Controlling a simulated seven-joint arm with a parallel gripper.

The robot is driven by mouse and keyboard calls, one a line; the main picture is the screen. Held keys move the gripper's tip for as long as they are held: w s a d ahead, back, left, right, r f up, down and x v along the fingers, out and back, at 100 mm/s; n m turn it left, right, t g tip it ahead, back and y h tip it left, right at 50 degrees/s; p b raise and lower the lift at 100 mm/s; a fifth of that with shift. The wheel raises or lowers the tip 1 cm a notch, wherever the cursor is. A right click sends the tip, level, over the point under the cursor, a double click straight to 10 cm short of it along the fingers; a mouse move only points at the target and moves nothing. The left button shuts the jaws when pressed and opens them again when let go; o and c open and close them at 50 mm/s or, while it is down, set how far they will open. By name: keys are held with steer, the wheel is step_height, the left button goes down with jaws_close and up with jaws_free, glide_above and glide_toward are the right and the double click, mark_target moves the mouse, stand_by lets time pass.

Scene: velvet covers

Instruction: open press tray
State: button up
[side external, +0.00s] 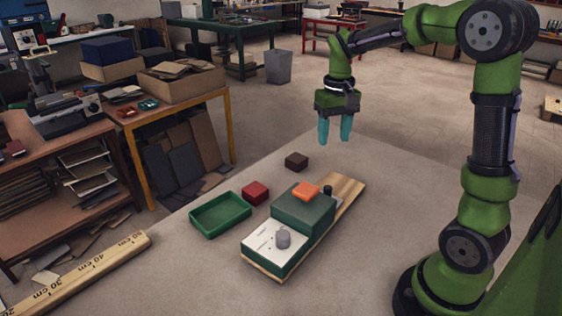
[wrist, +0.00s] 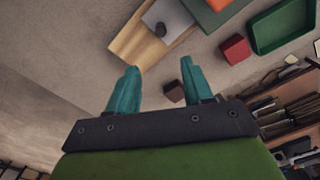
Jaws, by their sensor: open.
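The press-like unit stands on the table on a wooden board (side external: 346,192). Its dark green block (side external: 310,222) has an orange block (side external: 305,191) on top. A white-topped front part (side external: 268,248) carries a grey round knob (side external: 283,239). A small dark knob (side external: 327,190) stands behind the block; it also shows on a grey plate in the wrist view (wrist: 160,29). I cannot tell which part is the tray. My gripper (side external: 335,138) is open and empty, pointing down above the table beyond the unit. Its teal fingers (wrist: 158,68) show apart in the wrist view.
A red block (side external: 255,192) and a dark brown block (side external: 296,161) lie beyond the unit. An empty green tray (side external: 220,215) sits to its left. A wooden ruler (side external: 80,273) lies at the left table edge. The table right of the unit is clear.

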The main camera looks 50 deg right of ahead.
mark_target(329, 187)
step_height(329, 187, down, 17)
steer(key=shift+s+a+r, duration=0.1)
stand_by(0.3)
steer(key=shift+c, duration=0.2)
jaws_close()
